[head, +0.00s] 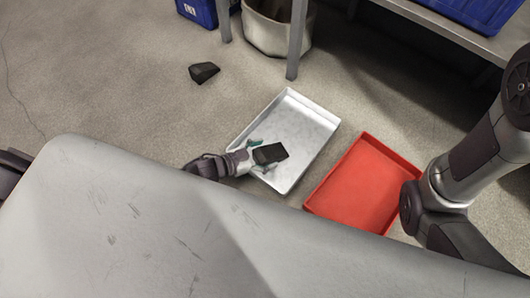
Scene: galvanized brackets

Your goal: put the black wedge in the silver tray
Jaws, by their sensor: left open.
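The silver tray (306,118) lies on the floor in the middle of the head view. A black wedge (271,153) shows at the near-left part of the tray. My left gripper (261,156) is open over that part of the tray, its fingertips right by the wedge, one on each side. I cannot tell whether the wedge rests on the tray's floor or touches the fingers. A second dark wedge-like block (203,72) lies on the bare floor beyond the tray, to the upper left. My right gripper is out of view; only my right arm shows at the right.
A red tray (368,186) lies right of the silver tray. Behind stand a bench with metal legs (297,38), a pale round bin (268,33) and a blue crate (200,10). A large grey surface fills the foreground. The floor at the left is clear.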

